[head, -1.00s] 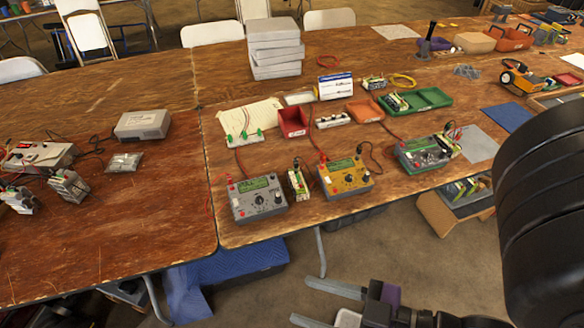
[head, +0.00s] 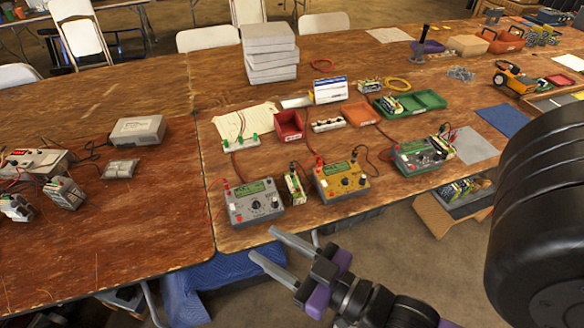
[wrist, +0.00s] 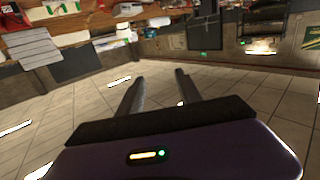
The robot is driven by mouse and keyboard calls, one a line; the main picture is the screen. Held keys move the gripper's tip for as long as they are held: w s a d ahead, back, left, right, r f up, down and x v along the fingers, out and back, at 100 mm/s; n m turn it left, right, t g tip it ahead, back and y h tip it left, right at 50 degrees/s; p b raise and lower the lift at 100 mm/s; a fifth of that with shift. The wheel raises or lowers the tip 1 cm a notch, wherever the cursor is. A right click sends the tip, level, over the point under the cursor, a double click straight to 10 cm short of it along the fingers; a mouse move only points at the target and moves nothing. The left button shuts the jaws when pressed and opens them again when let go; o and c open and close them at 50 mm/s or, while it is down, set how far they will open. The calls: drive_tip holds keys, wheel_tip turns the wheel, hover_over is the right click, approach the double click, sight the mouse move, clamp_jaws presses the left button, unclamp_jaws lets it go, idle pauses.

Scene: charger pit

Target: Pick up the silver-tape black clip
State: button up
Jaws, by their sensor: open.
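I cannot make out silver tape on any clip. Small dark clips and leads show at the yellow charger (head: 341,181), the grey charger (head: 253,202) and the green-fronted charger (head: 417,157) along the front edge of the right table. A dark clip (head: 293,167) sits at the top of a small battery pack (head: 295,187) between the grey and yellow chargers. My gripper (head: 262,242) is open and empty, just off the table's front edge, below and in front of the grey charger. In the wrist view its two fingers (wrist: 158,76) are apart with only tiled floor between them.
Behind the chargers are a red bin (head: 289,126), an orange tray (head: 361,114), a green tray (head: 421,103) and a stack of grey boxes (head: 270,55). The left table (head: 120,225) has a bare front part. Cables loop between chargers and batteries.

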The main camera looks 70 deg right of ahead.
drive_tip(key=w+d+f+m+g+h, duration=0.1)
drive_tip(key=w+d+f+m+h, duration=0.15)
drive_tip(key=w+d, duration=0.55)
drive_tip(key=m+g+y+p, duration=0.1)
drive_tip(key=m+g+y, duration=0.35)
drive_tip(key=g, duration=0.85)
hover_over(292, 165)
drive_tip(key=s+a, duration=0.1)
drive_tip(key=a, duration=0.1)
drive_tip(key=shift+m+h, duration=0.6)
drive_tip(key=shift+h, duration=0.1)
wheel_tip(292, 165, down, 12)
drive_tip(key=shift+s+d+r, duration=0.1)
drive_tip(key=shift+r, duration=0.1)
drive_tip(key=shift+s+p+x, duration=0.2)
drive_tip(key=shift+p+x, duration=0.25)
drive_tip(key=shift+x, duration=2.95)
drive_tip(key=shift+d, duration=0.1)
clamp_jaws()
